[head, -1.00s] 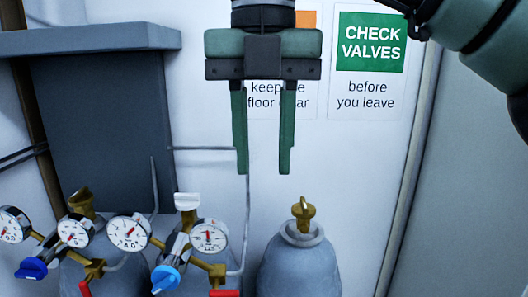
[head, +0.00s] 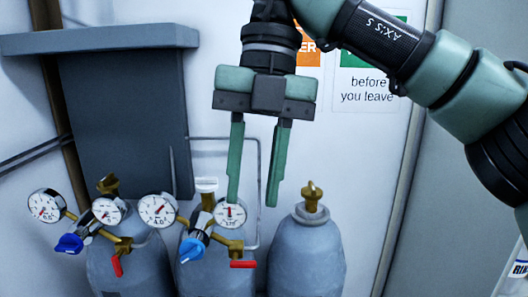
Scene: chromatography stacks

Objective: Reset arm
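My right gripper (head: 252,197) hangs fingers down in the middle of the head view, its arm coming in from the upper right. Its two green fingers stand apart with nothing between them. The left fingertip overlaps the rightmost gauge in the picture; I cannot tell the depth between them. My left gripper is out of view.
Grey gas cylinders stand below: a bare one (head: 306,255) with a brass valve at right, and two with gauges (head: 157,210), blue knobs (head: 192,250) and red levers (head: 243,264) at left. A dark grey ledge (head: 100,40) and wall signs (head: 367,90) are behind.

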